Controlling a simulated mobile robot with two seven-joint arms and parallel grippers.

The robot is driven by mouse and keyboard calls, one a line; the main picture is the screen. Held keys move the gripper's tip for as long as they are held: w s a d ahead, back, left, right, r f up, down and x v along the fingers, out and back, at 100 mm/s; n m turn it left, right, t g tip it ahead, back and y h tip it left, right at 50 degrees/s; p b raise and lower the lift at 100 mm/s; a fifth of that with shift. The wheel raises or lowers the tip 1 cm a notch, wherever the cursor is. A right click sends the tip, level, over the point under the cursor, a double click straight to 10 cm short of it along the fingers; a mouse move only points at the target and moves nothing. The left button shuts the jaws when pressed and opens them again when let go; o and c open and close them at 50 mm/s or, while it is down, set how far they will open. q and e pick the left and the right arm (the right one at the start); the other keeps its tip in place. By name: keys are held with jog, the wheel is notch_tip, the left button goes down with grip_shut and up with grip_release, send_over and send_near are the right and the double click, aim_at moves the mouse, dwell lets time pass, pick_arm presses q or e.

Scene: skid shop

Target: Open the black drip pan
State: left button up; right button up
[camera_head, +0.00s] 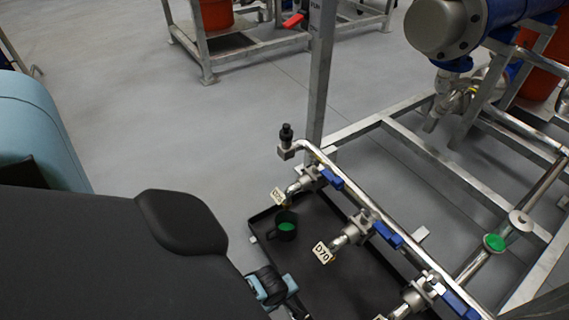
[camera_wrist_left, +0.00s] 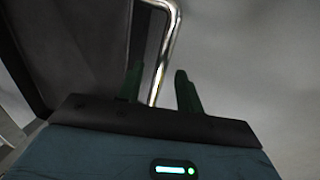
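The black drip pan (camera_head: 345,285) lies low under the valve pipe in the head view, with its left rim beside my left arm. A dark surface, apparently the pan (camera_wrist_left: 80,45), fills the left of the left wrist view. My left gripper (camera_wrist_left: 160,82) is open, with its two dark green fingers apart. A bent shiny metal bar (camera_wrist_left: 166,50) runs between them, nearer the left finger; it looks like a handle, but contact cannot be told. In the head view my left gripper (camera_head: 285,303) is at the pan's near left edge, its fingertips hard to see. My right gripper is not in view.
A dark cup with green inside (camera_head: 286,226) is at the pan's far left corner. A metal pipe (camera_head: 372,206) with blue-handled valves and tags runs above the pan. A steel frame (camera_head: 440,168) stands to the right. Grey floor (camera_head: 190,135) is clear beyond my arm.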

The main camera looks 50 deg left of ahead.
pick_arm(q)
jog(key=shift+f, duration=0.15)
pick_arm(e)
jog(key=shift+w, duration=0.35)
pick_arm(q)
jog(key=c, duration=0.7)
grip_shut()
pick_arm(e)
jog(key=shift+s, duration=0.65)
